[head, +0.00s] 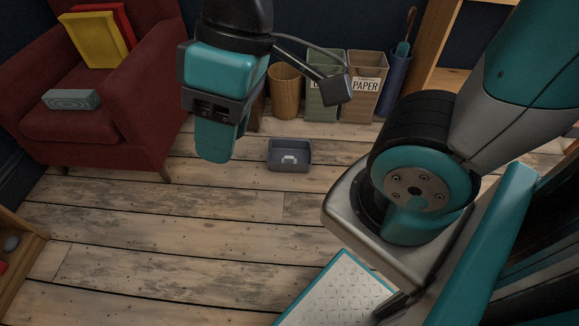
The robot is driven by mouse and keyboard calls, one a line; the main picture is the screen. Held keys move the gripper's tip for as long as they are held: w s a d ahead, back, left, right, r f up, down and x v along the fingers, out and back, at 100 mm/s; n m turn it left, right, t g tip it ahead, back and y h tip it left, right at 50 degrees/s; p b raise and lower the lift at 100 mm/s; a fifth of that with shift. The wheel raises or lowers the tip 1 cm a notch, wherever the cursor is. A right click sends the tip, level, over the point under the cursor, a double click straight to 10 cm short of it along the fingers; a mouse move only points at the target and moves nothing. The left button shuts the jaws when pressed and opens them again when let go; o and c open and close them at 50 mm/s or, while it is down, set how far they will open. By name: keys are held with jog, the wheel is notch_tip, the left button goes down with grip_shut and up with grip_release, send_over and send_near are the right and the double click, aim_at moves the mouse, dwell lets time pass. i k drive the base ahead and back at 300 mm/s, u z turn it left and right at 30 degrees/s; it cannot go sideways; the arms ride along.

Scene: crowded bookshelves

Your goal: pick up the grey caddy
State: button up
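The grey caddy (289,165) sits upright on the wooden floor in the head view, just above the picture's middle. It is a small dark grey open tray with a lighter handle-like mark on its front wall. My gripper (213,145) hangs in the air to the left of the caddy in the picture, pointing down, apart from it. One teal finger shows and hides whatever is behind it, so the opening between the fingers is not visible. Nothing is seen held in it.
A red armchair (75,125) with cushions and a grey patterned box (71,99) stands at left. A wicker basket (285,92), a green bin (325,100), a paper bin (364,98) and an umbrella stand (393,85) line the back wall. The floor around the caddy is clear.

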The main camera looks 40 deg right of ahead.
aim_at(277, 147)
jog(key=u, duration=0.35)
jog(key=k, duration=0.5)
jog(key=u, duration=0.2)
jog(key=i, duration=1.3)
jog(key=z, duration=1.65)
jog(key=i, duration=1)
jog(key=z, duration=1.1)
